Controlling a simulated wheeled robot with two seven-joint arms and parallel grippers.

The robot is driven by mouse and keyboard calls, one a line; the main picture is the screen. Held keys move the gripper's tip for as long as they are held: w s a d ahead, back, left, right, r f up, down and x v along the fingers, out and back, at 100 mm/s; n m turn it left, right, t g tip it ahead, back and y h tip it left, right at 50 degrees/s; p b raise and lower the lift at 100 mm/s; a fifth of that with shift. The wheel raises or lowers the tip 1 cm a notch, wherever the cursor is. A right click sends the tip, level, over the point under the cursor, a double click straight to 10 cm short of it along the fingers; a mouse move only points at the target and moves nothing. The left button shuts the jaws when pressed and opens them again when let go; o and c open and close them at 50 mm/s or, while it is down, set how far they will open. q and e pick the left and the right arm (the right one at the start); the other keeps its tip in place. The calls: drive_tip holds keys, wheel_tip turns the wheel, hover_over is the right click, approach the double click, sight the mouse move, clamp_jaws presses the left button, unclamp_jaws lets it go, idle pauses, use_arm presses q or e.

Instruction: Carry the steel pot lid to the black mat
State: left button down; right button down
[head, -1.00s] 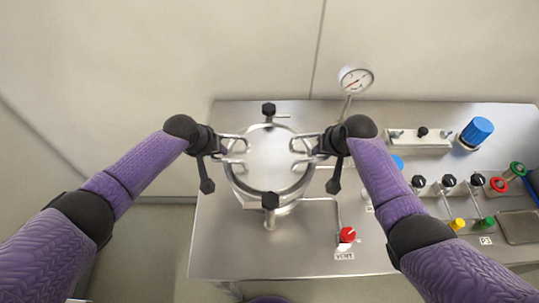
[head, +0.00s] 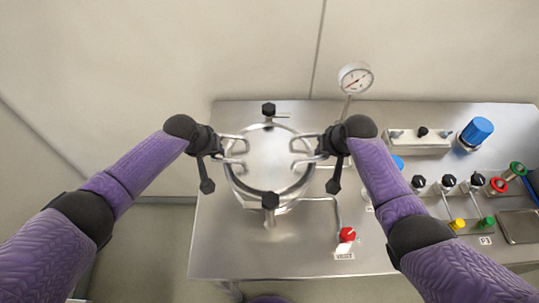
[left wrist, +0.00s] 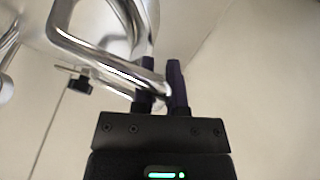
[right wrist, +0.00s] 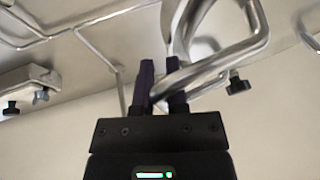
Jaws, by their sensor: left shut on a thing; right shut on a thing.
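The steel pot lid (head: 269,160) is a shiny round disc over the steel pot (head: 284,208) in the middle of the bench. I cannot tell whether it touches the pot rim. It has a bent steel handle on each side. My left gripper (head: 228,145) is shut on the left handle, which also shows between the fingers in the left wrist view (left wrist: 148,82). My right gripper (head: 313,146) is shut on the right handle, also seen in the right wrist view (right wrist: 165,90). I see no black mat in any view.
Black knobs stand behind (head: 269,109) and in front (head: 270,201) of the lid. A pressure gauge (head: 355,78) rises at the back right. A red vent knob (head: 347,235), valves and a blue cap (head: 477,131) crowd the right. The front left of the steel bench (head: 225,250) is clear.

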use_arm(q)
drive_tip(key=shift+r, duration=0.1)
use_arm(e)
drive_tip(key=shift+d+r, duration=0.1)
drive_tip(key=shift+r, duration=0.05)
idle(0.5)
